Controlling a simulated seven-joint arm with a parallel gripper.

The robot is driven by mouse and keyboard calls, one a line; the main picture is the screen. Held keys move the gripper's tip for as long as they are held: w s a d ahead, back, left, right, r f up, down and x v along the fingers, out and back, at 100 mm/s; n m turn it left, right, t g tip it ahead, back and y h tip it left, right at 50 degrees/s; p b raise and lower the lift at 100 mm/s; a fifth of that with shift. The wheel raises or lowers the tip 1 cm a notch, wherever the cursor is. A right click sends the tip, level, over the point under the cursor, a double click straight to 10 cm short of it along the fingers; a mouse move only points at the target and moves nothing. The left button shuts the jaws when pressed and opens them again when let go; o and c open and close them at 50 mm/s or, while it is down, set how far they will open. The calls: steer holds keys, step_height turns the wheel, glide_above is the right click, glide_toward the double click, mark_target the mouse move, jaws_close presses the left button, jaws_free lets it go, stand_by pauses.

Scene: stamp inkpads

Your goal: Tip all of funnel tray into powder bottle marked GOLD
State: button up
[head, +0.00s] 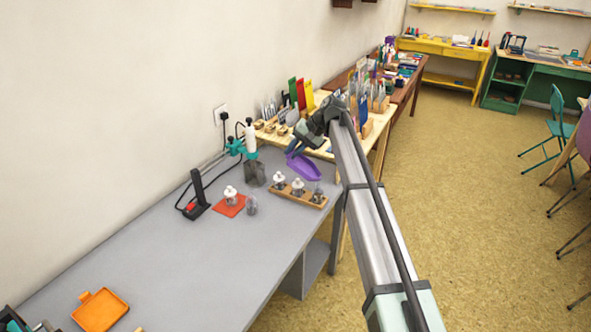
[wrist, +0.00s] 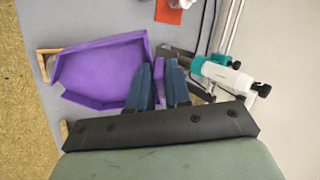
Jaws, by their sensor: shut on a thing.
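The purple funnel tray (head: 303,166) is held above the right end of the grey table. It also shows in the wrist view (wrist: 100,75), where its inside faces the camera; I cannot make out any powder in it. My gripper (wrist: 165,72) is shut on the tray's edge; in the head view my gripper (head: 294,146) is at the tray's upper left. Small bottles stand in a wooden rack: two white-topped ones (head: 280,181) (head: 298,187) and a clear one (head: 317,194). Another white-topped bottle (head: 230,195) stands on a red mat. No GOLD mark is readable.
A clear jar (head: 251,206) stands beside the red mat (head: 233,207). A black-and-red stand (head: 196,200) is at left. An orange tray (head: 100,309) lies at front; the table between is clear.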

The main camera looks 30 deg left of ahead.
steer(key=shift+s+a+f+t+h, duration=0.1)
steer(key=shift+s+a+t+h, duration=0.15)
steer(key=shift+a+h, duration=0.3)
steer(key=shift+s+a+f+t+h, duration=0.15)
steer(key=shift+a+t+h, duration=0.05)
steer(key=shift+a+h, duration=0.25)
steer(key=shift+s+a+f+t+h, duration=0.1)
steer(key=shift+s+a+t+h, duration=0.15)
steer(key=shift+a+h, duration=0.3)
steer(key=shift+s+a+f+t+h, duration=0.2)
steer(key=shift+a+t+h, duration=0.15)
steer(key=shift+h, duration=0.35)
steer(key=shift+s+a+f+t+h, duration=0.1)
steer(key=shift+a+f+t+h, duration=0.2)
steer(key=shift+h, duration=0.45)
steer(key=shift+s+a+f+t+h, duration=0.15)
steer(key=shift+a+t+h, duration=0.2)
steer(key=shift+h, duration=0.35)
